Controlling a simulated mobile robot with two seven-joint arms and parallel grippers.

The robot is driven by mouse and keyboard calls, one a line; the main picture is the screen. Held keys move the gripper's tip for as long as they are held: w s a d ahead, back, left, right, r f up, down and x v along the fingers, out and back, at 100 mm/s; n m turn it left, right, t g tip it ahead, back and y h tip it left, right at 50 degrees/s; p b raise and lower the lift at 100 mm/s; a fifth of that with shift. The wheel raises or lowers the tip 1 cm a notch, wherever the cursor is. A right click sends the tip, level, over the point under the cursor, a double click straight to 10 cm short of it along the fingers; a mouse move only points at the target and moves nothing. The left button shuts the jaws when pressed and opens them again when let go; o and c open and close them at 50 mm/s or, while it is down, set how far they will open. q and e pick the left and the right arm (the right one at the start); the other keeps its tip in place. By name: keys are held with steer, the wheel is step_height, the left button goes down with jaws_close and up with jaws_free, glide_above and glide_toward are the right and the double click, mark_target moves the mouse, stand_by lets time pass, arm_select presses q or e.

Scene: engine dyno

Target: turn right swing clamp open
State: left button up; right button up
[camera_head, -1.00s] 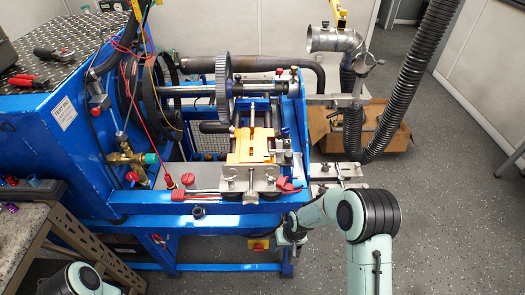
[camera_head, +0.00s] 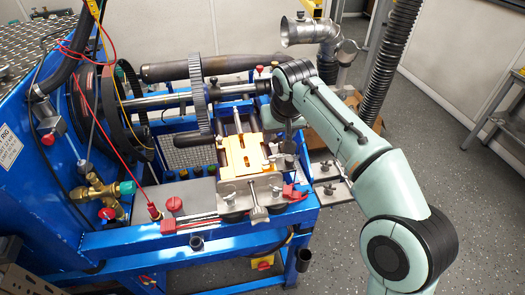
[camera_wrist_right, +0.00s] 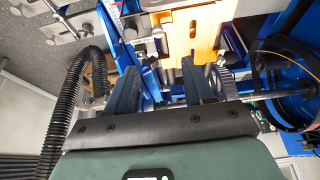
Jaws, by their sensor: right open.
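The orange fixture plate (camera_head: 240,155) sits on the blue test bench, with a steel block along its front. A red-handled clamp (camera_head: 296,191) lies at the right front corner of that block, and a second red-handled clamp (camera_head: 180,224) lies at the left. My right gripper (camera_head: 287,147) is above the right side of the fixture, behind the right red handle, pointing down and partly hidden by my wrist. In the right wrist view its two dark fingers (camera_wrist_right: 160,82) are apart with nothing held between them; the orange plate (camera_wrist_right: 196,30) shows beyond them. My left gripper is out of view.
A large gear (camera_head: 198,95) on a shaft stands behind the fixture. A steel exhaust elbow (camera_head: 308,31) and a black corrugated hose (camera_head: 393,50) stand behind my right arm. Brass valves (camera_head: 100,193) and red cables are at the left.

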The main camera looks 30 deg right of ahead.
mark_target(272, 157)
steer(key=b+x, duration=0.1)
steer(key=x, duration=1)
steer(key=shift+d+f+b, duration=0.25)
steer(key=shift+f+b, duration=0.1)
steer(key=shift+f, duration=0.05)
steer(key=shift+w+f, duration=0.3)
steer(key=shift+f, duration=0.3)
jaws_close()
